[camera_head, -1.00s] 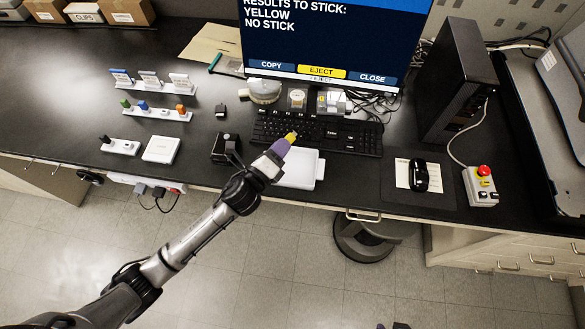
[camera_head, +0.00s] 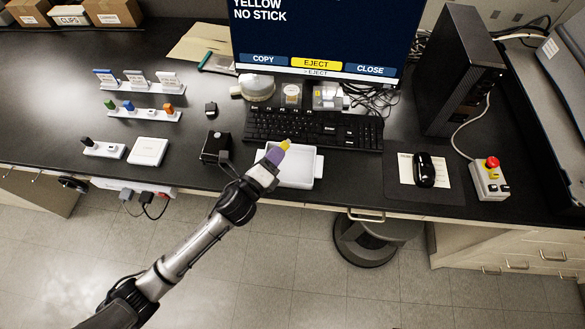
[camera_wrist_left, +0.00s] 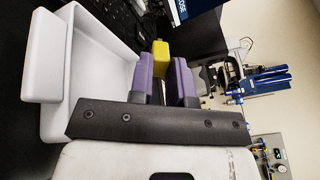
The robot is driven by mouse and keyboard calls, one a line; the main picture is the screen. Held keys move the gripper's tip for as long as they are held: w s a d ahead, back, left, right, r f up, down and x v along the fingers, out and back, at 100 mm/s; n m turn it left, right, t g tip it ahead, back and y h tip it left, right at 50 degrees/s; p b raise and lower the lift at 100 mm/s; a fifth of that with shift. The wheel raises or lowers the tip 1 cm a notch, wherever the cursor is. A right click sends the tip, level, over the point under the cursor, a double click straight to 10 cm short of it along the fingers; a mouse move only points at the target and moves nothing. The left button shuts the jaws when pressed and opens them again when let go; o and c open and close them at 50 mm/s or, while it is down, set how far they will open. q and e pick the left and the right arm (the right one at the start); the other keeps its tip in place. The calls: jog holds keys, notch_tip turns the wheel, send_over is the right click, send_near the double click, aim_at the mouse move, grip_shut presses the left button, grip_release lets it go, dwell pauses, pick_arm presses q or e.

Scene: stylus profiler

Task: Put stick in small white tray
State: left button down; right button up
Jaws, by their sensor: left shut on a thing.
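My left gripper (camera_head: 274,154) is shut on a yellow stick (camera_head: 284,145), which sticks out past its purple fingertips. In the head view they overlap the back left part of the small white tray (camera_head: 302,174), in front of the keyboard. In the left wrist view, the stick (camera_wrist_left: 161,52) shows between the fingers (camera_wrist_left: 163,78), and the tray (camera_wrist_left: 42,50) with its raised walls lies to the left of them. The tray's visible floor is empty. The stick appears to be above the tray's level, but I cannot tell its height. My right gripper is not in view.
The keyboard (camera_head: 330,131) lies just behind the tray. A small black device (camera_head: 214,146) stands left of it, with a flat white box (camera_head: 148,151) further left. A mouse (camera_head: 424,170) and a red-button box (camera_head: 490,177) are on the right. The bench edge runs close in front.

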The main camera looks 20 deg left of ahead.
pick_arm(q)
jog(key=c, duration=1)
grip_release()
jog(key=shift+s, duration=0.1)
jog(key=v, duration=1.3)
jog(key=shift+s+a, duration=0.15)
jog(key=shift+s, duration=0.1)
